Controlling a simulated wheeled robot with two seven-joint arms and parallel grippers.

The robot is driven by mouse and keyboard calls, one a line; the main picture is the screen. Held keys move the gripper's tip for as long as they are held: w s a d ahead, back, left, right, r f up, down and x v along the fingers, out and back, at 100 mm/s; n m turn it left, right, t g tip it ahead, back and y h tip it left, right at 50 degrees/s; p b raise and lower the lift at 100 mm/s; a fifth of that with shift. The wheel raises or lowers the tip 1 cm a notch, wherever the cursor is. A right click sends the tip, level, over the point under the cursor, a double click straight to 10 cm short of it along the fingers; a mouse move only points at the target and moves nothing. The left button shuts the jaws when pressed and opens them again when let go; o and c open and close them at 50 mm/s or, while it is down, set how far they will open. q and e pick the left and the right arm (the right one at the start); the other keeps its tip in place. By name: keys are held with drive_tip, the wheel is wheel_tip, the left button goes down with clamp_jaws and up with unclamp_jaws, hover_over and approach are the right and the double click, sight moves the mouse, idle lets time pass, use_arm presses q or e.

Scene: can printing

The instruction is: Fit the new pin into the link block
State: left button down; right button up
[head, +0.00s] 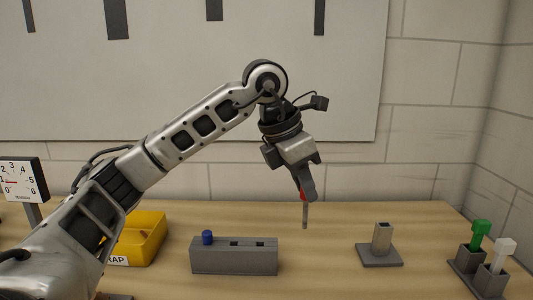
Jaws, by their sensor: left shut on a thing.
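My left gripper (303,188) is shut on a pin with a red head and a thin grey shaft (305,215). The pin hangs nearly upright in the air above the table, between the long grey block and the small grey stand. The long grey block (234,260) has a blue-headed peg (207,237) at its left end and two dark openings in its top. The small grey stand (382,242) is an upright post on a square base, with a dark opening on top. I cannot tell which of these is the link block. My right gripper is out of view.
A yellow bin (150,232) labelled as scrap stands behind my left arm, partly hidden. A dial gauge (22,180) stands at far left. Green (480,230) and white (504,249) pegs sit in grey holders at right. Table (325,265) between block and stand is clear.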

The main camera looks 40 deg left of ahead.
use_arm(q)
drive_tip(key=s+d+f+m+g+h+p, duration=0.1)
drive_tip(key=s+d+m, duration=0.1)
drive_tip(key=d, duration=0.4)
drive_tip(key=s+d+m+h+p, duration=0.1)
drive_tip(key=s+d+m, duration=0.1)
drive_tip(key=d+m, duration=0.2)
drive_tip(key=d, duration=0.3)
drive_tip(key=shift+s+d+f+m+g+p, duration=0.15)
drive_tip(key=shift+s+f+m+g+p, duration=0.1)
drive_tip(key=shift+f+m+g+p, duration=0.15)
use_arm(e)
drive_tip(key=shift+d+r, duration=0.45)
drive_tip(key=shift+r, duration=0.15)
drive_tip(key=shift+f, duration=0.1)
use_arm(q)
drive_tip(key=shift+f+b, duration=2.85)
drive_tip(key=shift+b, duration=0.1)
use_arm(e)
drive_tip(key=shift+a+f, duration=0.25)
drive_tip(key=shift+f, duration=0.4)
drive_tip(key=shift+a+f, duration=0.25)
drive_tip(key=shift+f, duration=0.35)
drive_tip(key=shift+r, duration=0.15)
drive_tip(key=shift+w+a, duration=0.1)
